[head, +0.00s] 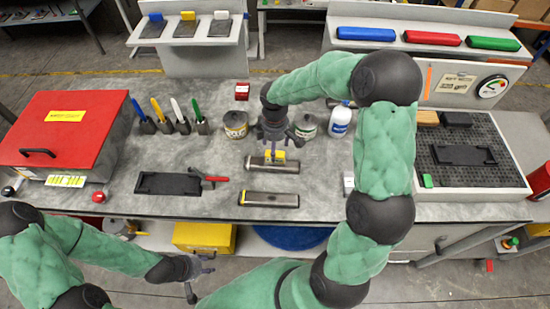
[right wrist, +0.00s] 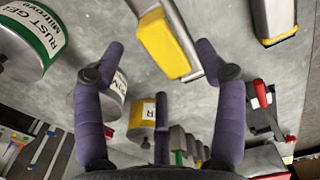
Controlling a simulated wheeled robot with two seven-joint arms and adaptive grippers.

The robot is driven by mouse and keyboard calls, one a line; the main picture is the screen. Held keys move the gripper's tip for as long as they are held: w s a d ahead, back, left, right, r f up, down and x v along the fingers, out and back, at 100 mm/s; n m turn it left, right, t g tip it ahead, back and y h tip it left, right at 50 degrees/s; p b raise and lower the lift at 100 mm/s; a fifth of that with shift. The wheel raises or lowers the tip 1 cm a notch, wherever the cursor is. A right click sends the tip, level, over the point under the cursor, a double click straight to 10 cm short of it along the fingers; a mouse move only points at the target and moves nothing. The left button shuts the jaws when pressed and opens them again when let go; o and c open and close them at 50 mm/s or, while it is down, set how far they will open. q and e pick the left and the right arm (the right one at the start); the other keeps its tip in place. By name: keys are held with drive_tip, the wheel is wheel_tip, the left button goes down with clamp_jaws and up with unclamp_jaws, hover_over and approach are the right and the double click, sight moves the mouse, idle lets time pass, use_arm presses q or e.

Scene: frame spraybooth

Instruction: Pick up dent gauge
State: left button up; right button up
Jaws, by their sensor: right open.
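No label marks a dent gauge. Two grey metal bars with yellow parts lie on the bench: the back bar (head: 287,167), with a yellow block on it, and the front bar (head: 270,199). My right gripper (head: 275,142) hangs over the bench just behind the back bar. In the right wrist view, its fingers (right wrist: 160,65) are spread and empty, with a yellow-faced bar (right wrist: 165,43) beyond them, apart from them. Part of the other bar (right wrist: 273,20) is at top right. My left gripper (head: 200,279) is open and empty in front of the bench.
Cans stand close on both sides of my right gripper: a yellow-labelled can (head: 235,125) and a green-labelled can (head: 306,126). A white bottle (head: 340,121) is further right. A black tray (head: 168,184) and red-handled tool (head: 210,179) lie left of the bars.

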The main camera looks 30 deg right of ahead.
wheel_tip(320, 180, down, 5)
drive_tip(key=shift+s+r+b, duration=0.1)
drive_tip(key=shift+s+b, duration=0.05)
drive_tip(key=shift+b, duration=0.3)
drive_tip(key=shift+c, duration=0.3)
clamp_jaws()
drive_tip(key=shift+r, duration=0.15)
